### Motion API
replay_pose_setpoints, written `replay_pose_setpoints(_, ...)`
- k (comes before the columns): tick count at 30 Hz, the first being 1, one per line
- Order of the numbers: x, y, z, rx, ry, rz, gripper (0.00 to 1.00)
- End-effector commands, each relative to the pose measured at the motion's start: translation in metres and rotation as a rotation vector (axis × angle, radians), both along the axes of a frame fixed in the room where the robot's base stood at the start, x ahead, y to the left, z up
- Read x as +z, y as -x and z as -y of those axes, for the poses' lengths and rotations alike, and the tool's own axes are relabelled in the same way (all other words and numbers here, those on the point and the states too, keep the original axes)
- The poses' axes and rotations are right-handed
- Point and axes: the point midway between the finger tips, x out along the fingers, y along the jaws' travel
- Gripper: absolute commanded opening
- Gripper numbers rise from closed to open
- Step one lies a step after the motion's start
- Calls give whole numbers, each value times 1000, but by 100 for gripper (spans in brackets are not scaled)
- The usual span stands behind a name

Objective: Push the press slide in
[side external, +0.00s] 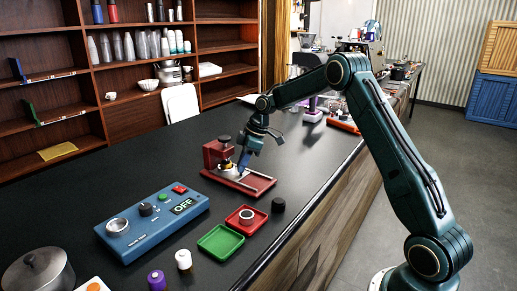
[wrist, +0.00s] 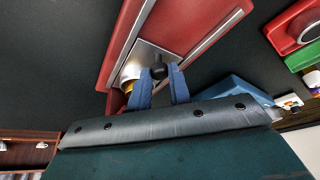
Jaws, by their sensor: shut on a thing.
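The red press (side external: 216,150) stands on the black counter, with a red base (side external: 262,184) that carries two silver rails. In the wrist view the silver slide plate (wrist: 146,55) sits between the rails on the red base (wrist: 190,22). A black knob (wrist: 158,70) rises from the plate. My gripper (side external: 243,170) reaches down to the slide beside the red block. In the wrist view my gripper's blue fingers (wrist: 162,82) are shut on the black knob. A pale round part with some yellow (wrist: 131,72) shows at the plate's left, partly hidden.
A blue control box (side external: 152,220) with an OFF display stands left of the press. A green tray (side external: 220,241), a red tray (side external: 245,219) and a black cap (side external: 278,205) sit in front of it. Bare counter lies behind the press.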

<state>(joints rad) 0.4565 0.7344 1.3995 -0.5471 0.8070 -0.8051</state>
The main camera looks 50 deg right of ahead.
Motion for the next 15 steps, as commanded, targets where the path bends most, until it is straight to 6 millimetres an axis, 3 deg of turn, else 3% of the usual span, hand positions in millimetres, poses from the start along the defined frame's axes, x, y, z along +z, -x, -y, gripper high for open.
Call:
replay_pose_setpoints(3, 2, -6, 1, -5, 5, 19, 0)
replay_pose_setpoints(4, 2, -6, 1, -5, 5, 19, 25)
replay_pose_setpoints(6, 2, -5, 1, -4, 4, 18, 39)
replay_pose_setpoints(15, 1, -3, 0, -3, 3, 12, 41)
